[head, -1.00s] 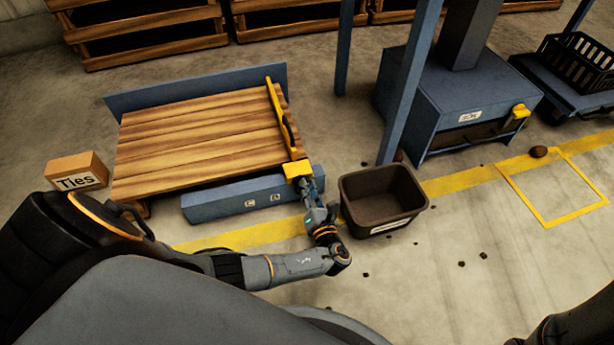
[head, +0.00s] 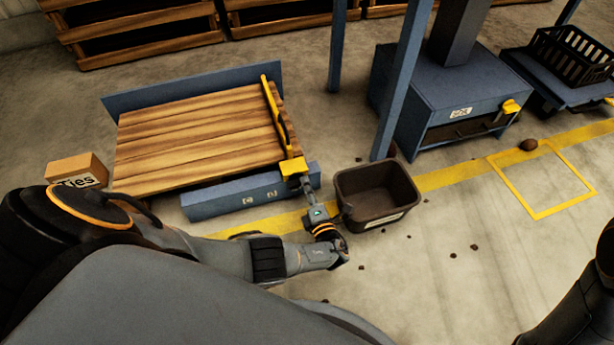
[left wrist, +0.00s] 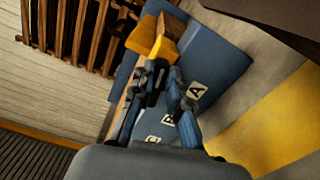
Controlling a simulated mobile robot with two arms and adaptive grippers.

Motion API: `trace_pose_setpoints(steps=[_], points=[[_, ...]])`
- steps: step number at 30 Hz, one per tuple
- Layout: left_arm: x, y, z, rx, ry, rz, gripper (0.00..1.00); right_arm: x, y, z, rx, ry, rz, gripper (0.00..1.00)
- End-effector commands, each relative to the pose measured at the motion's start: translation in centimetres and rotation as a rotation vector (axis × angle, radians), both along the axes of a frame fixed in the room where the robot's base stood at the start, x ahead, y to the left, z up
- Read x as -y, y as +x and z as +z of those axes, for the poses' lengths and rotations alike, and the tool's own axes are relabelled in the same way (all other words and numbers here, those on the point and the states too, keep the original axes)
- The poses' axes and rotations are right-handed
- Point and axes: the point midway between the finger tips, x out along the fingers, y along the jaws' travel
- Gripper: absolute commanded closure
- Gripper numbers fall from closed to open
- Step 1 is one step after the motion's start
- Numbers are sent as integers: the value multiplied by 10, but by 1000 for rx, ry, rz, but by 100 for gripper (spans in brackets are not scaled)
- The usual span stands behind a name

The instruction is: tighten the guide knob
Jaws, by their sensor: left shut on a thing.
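The yellow guide (head: 276,115) lies along the right edge of a slatted wooden deck (head: 195,145). A yellow block (head: 292,167) sits at its near end, above a blue beam (head: 235,196). My left gripper (head: 302,181) is shut at the front of this block, reaching up from below. The guide knob is mostly hidden by the fingers. In the left wrist view the fingers (left wrist: 164,82) close just below the yellow block (left wrist: 148,38), beside the blue beam (left wrist: 215,65) with letter marks A, B and C. My right gripper is out of view.
A dark bin (head: 378,194) stands close to the right of my left gripper. A blue machine (head: 450,95) with a post is behind it. A "Ties" box (head: 77,170) is at left. Small dark lumps lie on the open floor at lower right.

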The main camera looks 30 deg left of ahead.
Motion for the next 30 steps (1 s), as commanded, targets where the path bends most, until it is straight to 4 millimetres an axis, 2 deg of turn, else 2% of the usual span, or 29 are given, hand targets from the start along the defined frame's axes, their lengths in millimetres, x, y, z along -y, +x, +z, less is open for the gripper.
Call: trace_pose_setpoints(steps=[21,22,24,25,30], points=[[-2,4,0,-51,47,-3,100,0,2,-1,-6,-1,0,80],[-2,4,0,-50,46,-3,78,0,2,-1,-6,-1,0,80],[-2,3,0,-49,47,-2,64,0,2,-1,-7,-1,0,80],[-2,3,0,-50,46,-2,61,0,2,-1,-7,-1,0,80],[-1,2,-1,-52,46,-2,61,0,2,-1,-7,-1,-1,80]])
